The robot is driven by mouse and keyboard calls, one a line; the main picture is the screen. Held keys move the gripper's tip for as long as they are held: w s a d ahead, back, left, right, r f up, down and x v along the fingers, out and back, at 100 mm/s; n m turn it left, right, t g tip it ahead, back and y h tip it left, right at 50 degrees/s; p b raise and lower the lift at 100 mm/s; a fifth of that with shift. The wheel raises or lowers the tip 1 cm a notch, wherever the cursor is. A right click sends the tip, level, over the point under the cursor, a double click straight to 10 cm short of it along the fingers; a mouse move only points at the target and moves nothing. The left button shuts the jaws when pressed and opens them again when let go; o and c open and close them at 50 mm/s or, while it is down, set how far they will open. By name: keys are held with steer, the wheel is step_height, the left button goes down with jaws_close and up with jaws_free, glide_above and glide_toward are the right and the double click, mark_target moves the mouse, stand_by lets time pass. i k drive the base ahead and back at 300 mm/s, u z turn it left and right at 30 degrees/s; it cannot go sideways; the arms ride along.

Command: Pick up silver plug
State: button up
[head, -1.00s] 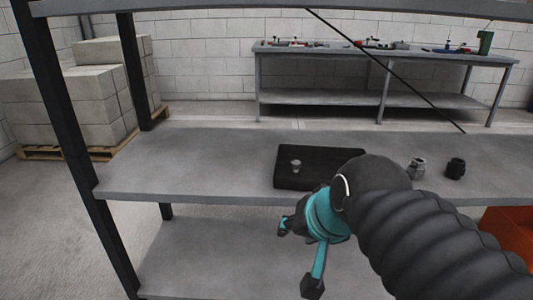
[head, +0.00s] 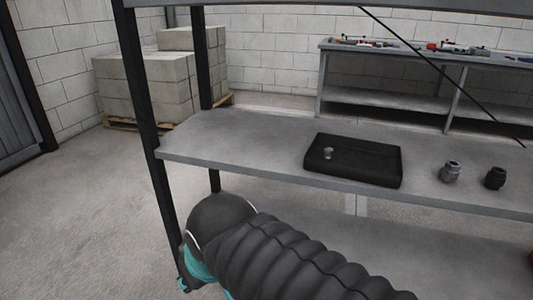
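A small silver plug (head: 328,153) stands on the left part of a flat black tray or mat (head: 375,164) on the grey shelf. A silver-grey fitting (head: 450,172) stands on the shelf to the right of the black mat. My arm crosses the lower middle of the head view, below and in front of the shelf edge. Only a little teal and dark part of its end (head: 190,277) shows at the lower left, well away from the plug. The fingers are mostly hidden behind my arm, so their opening does not show.
A black fitting (head: 495,178) stands right of the silver-grey one. The shelf (head: 230,136) is bare left of the mat. A dark upright post (head: 150,120) bounds its left end. A workbench (head: 400,96) and stacked blocks (head: 150,85) stand behind.

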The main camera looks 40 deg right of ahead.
mark_target(328, 152)
steer(key=u, duration=1.85)
steer(key=k, duration=1.75)
steer(key=z, duration=1.45)
